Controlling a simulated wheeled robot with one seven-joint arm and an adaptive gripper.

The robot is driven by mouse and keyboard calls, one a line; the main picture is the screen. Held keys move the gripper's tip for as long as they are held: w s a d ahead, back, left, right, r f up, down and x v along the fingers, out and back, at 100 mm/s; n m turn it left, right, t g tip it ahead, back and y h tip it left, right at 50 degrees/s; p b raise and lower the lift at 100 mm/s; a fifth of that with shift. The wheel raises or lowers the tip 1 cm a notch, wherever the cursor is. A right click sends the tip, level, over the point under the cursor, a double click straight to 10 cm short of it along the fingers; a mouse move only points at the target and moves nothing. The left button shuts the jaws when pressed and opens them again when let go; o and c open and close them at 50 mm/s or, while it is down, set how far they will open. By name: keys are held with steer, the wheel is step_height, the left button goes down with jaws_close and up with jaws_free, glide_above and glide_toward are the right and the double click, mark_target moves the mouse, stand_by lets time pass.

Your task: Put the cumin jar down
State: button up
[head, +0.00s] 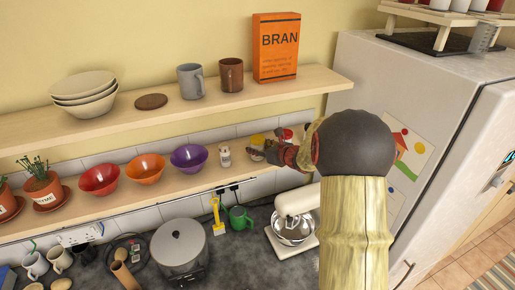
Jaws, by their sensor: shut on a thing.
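My gripper (265,151) is at the right part of the lower shelf, with my arm coming in from the right. It is shut on a small jar with a yellow top (257,140), which I take to be the cumin jar; its label cannot be read. The fingers hide part of the jar. It is at or just above the lower shelf (203,183); I cannot tell whether its base touches.
A small white jar (224,156) stands left of my gripper, and a red-topped jar (286,134) is close behind it. A purple bowl (189,157) stands farther left. The upper shelf (215,103) overhangs behind. A stand mixer (296,212) is below.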

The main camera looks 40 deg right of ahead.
steer(key=shift+f, duration=0.1)
steer(key=shift+w+f, duration=0.1)
steer(key=shift+f, duration=0.05)
steer(key=o, duration=1.1)
steer(key=shift+o, duration=0.6)
